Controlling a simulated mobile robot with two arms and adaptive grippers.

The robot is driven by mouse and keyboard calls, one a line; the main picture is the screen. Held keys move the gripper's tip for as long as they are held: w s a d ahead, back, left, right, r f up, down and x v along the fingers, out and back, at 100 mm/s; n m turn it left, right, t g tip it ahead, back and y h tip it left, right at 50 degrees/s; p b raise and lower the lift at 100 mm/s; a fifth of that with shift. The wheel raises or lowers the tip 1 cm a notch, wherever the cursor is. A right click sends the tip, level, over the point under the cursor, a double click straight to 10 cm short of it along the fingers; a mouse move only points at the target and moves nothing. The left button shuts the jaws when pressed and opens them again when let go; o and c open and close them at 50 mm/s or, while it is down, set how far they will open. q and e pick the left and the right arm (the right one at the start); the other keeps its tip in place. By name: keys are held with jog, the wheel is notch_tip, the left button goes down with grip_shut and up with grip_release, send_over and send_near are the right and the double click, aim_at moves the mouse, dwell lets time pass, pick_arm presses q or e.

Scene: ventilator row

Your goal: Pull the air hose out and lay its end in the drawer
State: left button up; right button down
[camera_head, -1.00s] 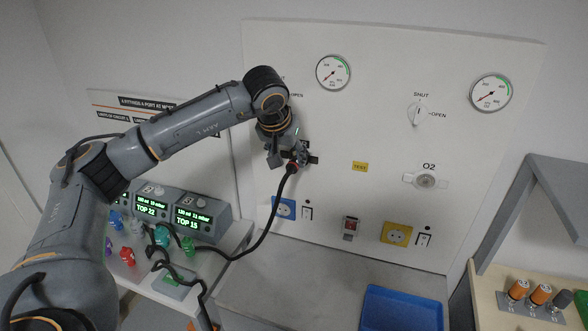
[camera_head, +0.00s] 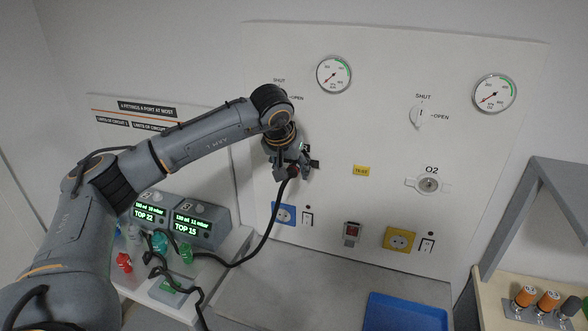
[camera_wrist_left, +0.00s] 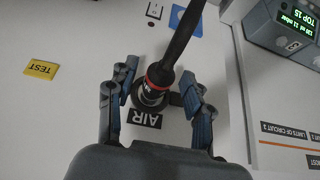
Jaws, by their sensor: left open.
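The black air hose (camera_head: 265,234) hangs from the wall panel and curves down left to the side table. In the left wrist view its end (camera_wrist_left: 158,80), with a red ring and a metal collar, sits at the port beside the AIR label (camera_wrist_left: 145,119). My left gripper (camera_head: 293,172) is at the hose end. In the left wrist view the left gripper (camera_wrist_left: 157,92) is open, with one finger on each side of the hose end. I cannot tell whether either finger touches it. No drawer can be made out for sure. My right gripper is not in view.
A blue tray (camera_head: 405,316) lies on the grey counter (camera_head: 290,285) below the panel. Ventilator units (camera_head: 200,227) and coloured fittings stand at the left. A shelf with orange-capped items (camera_head: 547,300) is at the right. The O2 port (camera_head: 428,185) is empty.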

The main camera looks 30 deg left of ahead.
pick_arm(q)
grip_shut()
jog(key=shift+s+d+b, duration=0.2)
jog(key=shift+s, duration=0.6)
jog(key=shift+s+d+b, duration=0.15)
jog(key=shift+s+b, duration=0.05)
jog(key=shift+s, duration=0.6)
dwell(1.2)
jog(key=shift+s+d+b, duration=0.2)
jog(key=shift+s, duration=0.6)
jog(key=shift+s+d+b, duration=0.2)
jog(key=shift+s+b, duration=0.05)
jog(key=shift+s, duration=0.55)
jog(key=shift+s+d+b, duration=0.2)
jog(key=shift+s, duration=0.6)
